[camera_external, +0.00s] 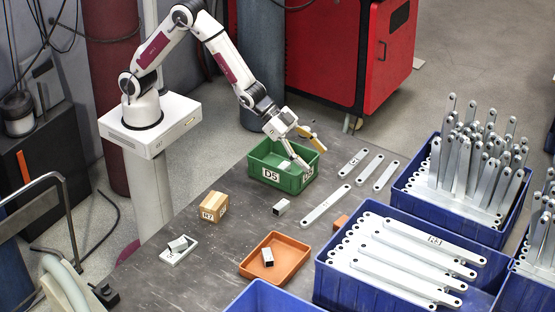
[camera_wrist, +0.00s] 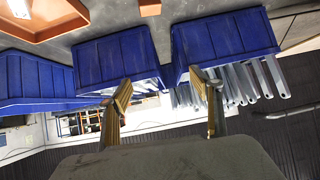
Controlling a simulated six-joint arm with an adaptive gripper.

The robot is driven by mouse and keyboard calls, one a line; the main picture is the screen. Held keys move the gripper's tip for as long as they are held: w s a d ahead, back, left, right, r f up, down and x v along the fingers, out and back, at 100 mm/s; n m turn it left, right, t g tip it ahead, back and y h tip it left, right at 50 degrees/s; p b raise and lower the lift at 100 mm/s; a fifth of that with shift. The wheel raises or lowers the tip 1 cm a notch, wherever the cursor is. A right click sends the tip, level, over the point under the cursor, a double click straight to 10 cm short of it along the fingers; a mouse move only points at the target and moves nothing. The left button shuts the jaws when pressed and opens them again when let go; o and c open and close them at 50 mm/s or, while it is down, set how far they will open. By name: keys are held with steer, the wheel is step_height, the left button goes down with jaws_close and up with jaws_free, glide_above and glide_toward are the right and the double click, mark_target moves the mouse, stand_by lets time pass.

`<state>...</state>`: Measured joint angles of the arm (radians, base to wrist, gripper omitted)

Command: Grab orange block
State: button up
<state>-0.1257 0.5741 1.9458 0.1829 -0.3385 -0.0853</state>
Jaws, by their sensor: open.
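The orange block (camera_external: 341,221) is small and lies on the grey table, just left of a blue bin's back corner and partly hidden by it. It also shows at the top edge of the wrist view (camera_wrist: 150,7), cut off by the frame. My gripper (camera_external: 312,158) is above the green bin, up and to the left of the block and clearly apart from it. In the wrist view my two yellowish fingers (camera_wrist: 164,90) are spread with nothing between them.
The green D5 bin (camera_external: 268,176) stands below my gripper. An orange tray (camera_external: 250,267) holds a white-and-black block. A cardboard box (camera_external: 214,207) stands left. Loose metal brackets (camera_external: 326,205) lie near the orange block. Blue bins (camera_external: 330,285) of brackets stand right.

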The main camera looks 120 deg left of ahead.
steer(key=w+f+t, duration=0.1)
steer(key=w+f, duration=0.4)
steer(key=f, duration=0.6)
steer(key=shift+a+h, duration=0.3)
steer(key=shift+a, duration=0.15)
steer(key=shift+f, duration=0.2)
glide_toward(341, 221)
steer(key=shift+x, duration=2.05)
steer(key=shift+f, duration=0.25)
steer(key=shift+x, duration=2.8)
steer(key=shift+w+r, duration=0.1)
steer(key=shift+r, duration=0.05)
steer(key=c, duration=1.4)
